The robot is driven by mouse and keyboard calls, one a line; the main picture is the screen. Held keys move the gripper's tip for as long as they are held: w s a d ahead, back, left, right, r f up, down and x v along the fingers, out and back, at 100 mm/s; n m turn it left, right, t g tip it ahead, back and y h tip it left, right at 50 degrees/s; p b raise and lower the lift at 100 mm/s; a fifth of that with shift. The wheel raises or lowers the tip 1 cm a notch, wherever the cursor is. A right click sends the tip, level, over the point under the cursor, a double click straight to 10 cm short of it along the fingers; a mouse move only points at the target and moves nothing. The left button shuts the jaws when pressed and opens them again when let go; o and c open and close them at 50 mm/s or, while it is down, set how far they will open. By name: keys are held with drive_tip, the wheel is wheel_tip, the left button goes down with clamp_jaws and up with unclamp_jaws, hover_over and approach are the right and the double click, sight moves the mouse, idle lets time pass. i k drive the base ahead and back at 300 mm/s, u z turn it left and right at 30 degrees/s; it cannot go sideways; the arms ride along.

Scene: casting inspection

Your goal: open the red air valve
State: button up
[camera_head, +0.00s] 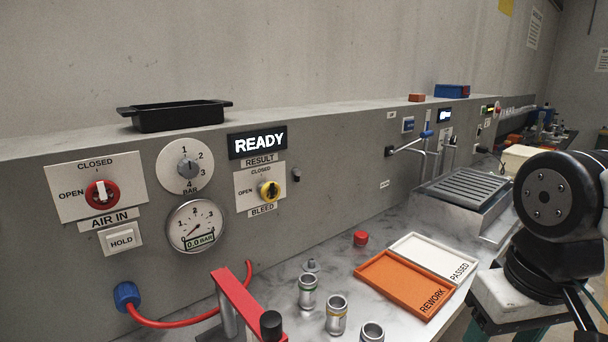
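The red air valve (102,193) is a round red knob with a white bar across it, on a white plate at the left of the grey panel. The plate has CLOSED above the knob and OPEN to its left, with AIR IN below. The white bar stands roughly upright, in line with CLOSED. A dial gauge (196,225) to the right of the valve shows 0.0 BAR on its small display. Part of my black arm shows at the right edge, far from the valve. My gripper is out of view.
A pressure selector (184,166), a HOLD button (122,239) and a yellow BLEED valve (269,191) surround the gauge. A red clamp (245,302) and metal cylinders (336,316) stand on the bench below. An orange REWORK tray (383,266) lies farther right.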

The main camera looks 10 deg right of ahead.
sight(103, 194)
drive_tip(key=u, duration=1.3)
